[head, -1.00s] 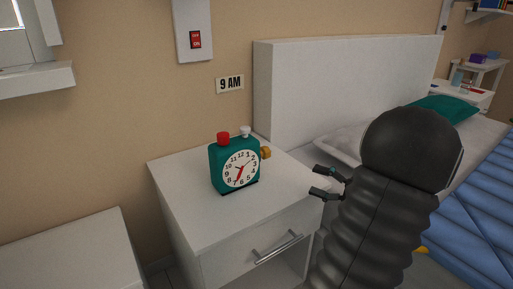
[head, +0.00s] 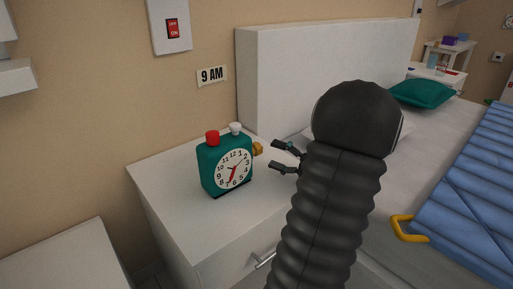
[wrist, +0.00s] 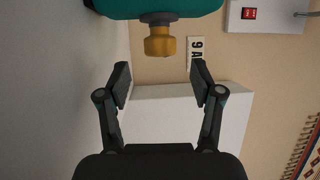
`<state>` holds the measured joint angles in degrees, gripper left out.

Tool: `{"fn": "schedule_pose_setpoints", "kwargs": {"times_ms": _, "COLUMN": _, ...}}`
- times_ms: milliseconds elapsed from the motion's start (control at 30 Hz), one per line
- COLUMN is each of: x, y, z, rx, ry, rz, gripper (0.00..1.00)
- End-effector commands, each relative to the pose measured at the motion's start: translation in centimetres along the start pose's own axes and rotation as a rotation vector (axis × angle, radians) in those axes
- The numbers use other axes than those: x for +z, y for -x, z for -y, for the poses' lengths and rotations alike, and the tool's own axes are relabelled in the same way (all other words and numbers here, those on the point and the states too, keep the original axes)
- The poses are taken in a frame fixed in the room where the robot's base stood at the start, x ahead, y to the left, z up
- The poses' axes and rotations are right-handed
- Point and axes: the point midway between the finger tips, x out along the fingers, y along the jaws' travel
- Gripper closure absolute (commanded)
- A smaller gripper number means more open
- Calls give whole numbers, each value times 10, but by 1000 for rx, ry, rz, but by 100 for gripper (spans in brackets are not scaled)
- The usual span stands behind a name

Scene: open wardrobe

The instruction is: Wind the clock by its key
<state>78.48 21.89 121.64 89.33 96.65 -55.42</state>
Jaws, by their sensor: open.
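A teal alarm clock (head: 225,163) with a white dial, a red button and a white button on top stands upright on the white nightstand (head: 215,225). Its brass-yellow key (head: 258,149) sticks out of its right side. My gripper (head: 273,156) is open and empty, just right of the key, with its fingers pointing left at it. In the wrist view the key (wrist: 160,42) hangs from the clock's side (wrist: 165,8), ahead of and roughly midway between the two open fingertips (wrist: 160,78). The fingers do not appear to touch the key.
A "9 AM" sign (head: 212,75) and a red switch (head: 172,28) are on the wall behind. The bed's white headboard (head: 320,75) stands behind my arm, with a blue quilt (head: 475,190) at right. The nightstand top in front of the clock is clear.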

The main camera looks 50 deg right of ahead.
Motion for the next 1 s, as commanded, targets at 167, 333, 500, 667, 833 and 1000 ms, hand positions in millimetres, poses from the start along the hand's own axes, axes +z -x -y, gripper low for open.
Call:
{"fn": "schedule_pose_setpoints", "kwargs": {"times_ms": 167, "x": 1, "y": -34, "z": 1, "rx": 0, "ry": 0, "rz": 5, "gripper": 34}}
{"fn": "schedule_pose_setpoints", "kwargs": {"times_ms": 333, "x": 1, "y": -55, "z": 0, "rx": 0, "ry": 0, "rz": 3, "gripper": 34}}
{"fn": "schedule_pose_setpoints", "kwargs": {"times_ms": 500, "x": 0, "y": -65, "z": 0, "rx": 0, "ry": 0, "rz": 1, "gripper": 34}}
{"fn": "schedule_pose_setpoints", "kwargs": {"times_ms": 667, "x": 0, "y": -67, "z": 0, "rx": 0, "ry": 0, "rz": 0, "gripper": 34}}
{"fn": "schedule_pose_setpoints", "kwargs": {"times_ms": 833, "x": 0, "y": -67, "z": 0, "rx": 0, "ry": 0, "rz": 0, "gripper": 39}}
{"fn": "schedule_pose_setpoints", "kwargs": {"times_ms": 1000, "x": 0, "y": -67, "z": 0, "rx": 0, "ry": 0, "rz": 0, "gripper": 82}}
